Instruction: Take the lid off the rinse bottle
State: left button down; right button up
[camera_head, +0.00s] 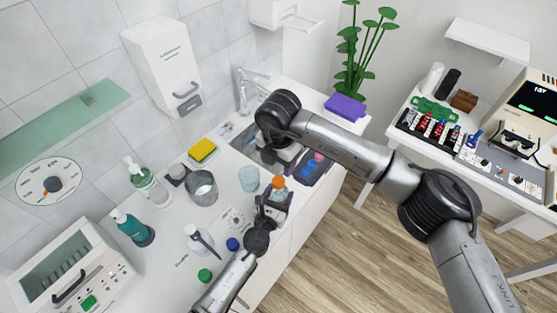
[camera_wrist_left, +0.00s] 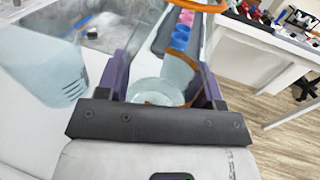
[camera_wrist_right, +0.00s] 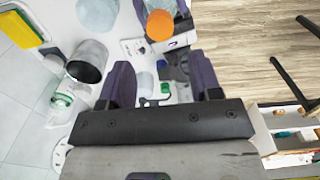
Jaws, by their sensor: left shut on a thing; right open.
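The rinse bottle stands between the fingers of my left gripper (camera_head: 268,207), near the counter's front edge; its orange lid (camera_head: 279,182) is on top. In the left wrist view the shut fingers (camera_wrist_left: 160,90) hold the clear bottle body (camera_wrist_left: 178,72), with an orange rim above. My right gripper (camera_head: 283,157) is over the sink area, behind the bottle and apart from it. In the right wrist view its fingers (camera_wrist_right: 158,75) are open and empty, and the orange lid (camera_wrist_right: 160,25) shows beyond the tips. The arm partly hides the right fingertips in the head view.
A pale blue cup (camera_head: 249,178) stands close behind the bottle, with a metal cup (camera_head: 202,187) to its left. A tap (camera_head: 242,88) rises behind.

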aim_at(278, 181)
jog(key=shift+f+m, duration=0.3)
jog(key=shift+f, duration=3.75)
